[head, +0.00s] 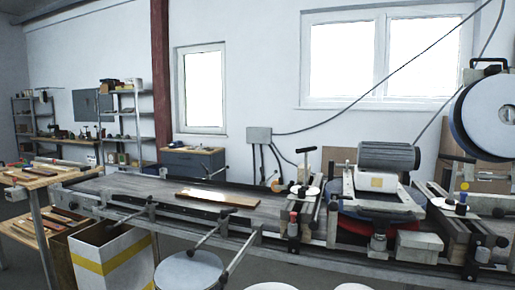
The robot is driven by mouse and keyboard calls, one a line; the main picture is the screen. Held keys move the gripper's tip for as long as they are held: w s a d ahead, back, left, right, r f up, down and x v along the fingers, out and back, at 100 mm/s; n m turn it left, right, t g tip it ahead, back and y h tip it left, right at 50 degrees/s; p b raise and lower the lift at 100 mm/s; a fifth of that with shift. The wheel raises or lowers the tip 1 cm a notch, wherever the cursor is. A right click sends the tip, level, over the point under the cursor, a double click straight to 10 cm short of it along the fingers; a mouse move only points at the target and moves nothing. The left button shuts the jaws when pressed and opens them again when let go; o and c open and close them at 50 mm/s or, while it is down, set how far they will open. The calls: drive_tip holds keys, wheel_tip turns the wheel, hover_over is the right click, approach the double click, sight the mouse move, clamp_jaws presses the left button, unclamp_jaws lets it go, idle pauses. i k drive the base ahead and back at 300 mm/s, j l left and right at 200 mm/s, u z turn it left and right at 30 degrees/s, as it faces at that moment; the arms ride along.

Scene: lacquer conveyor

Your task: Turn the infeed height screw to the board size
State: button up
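A brown board (217,198) lies flat on the dark conveyor bed (118,186), left of the machine head. An upright screw with a black T-handle (306,151) stands on the roller unit to the right of the board. It looks like the infeed height screw, but no label or scale is readable. A similar T-handle (458,159) stands on the far right unit. The board lies apart from the roller unit. My gripper is not in view.
A motor head (388,156) and a large round disc (488,112) stand at the right. White round plates (188,271) and a yellow-striped box (113,257) are along the front. A wooden table (34,178) stands at left. Cables hang behind the conveyor.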

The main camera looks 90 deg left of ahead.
sight(305, 150)
drive_tip(key=u, duration=2.8)
drive_tip(key=i+j, duration=0.2)
drive_tip(key=j, duration=0.2)
drive_tip(key=i+j, duration=0.2)
drive_tip(key=j, duration=0.15)
drive_tip(key=i+j, duration=0.2)
drive_tip(key=j, duration=0.2)
drive_tip(key=u, duration=0.05)
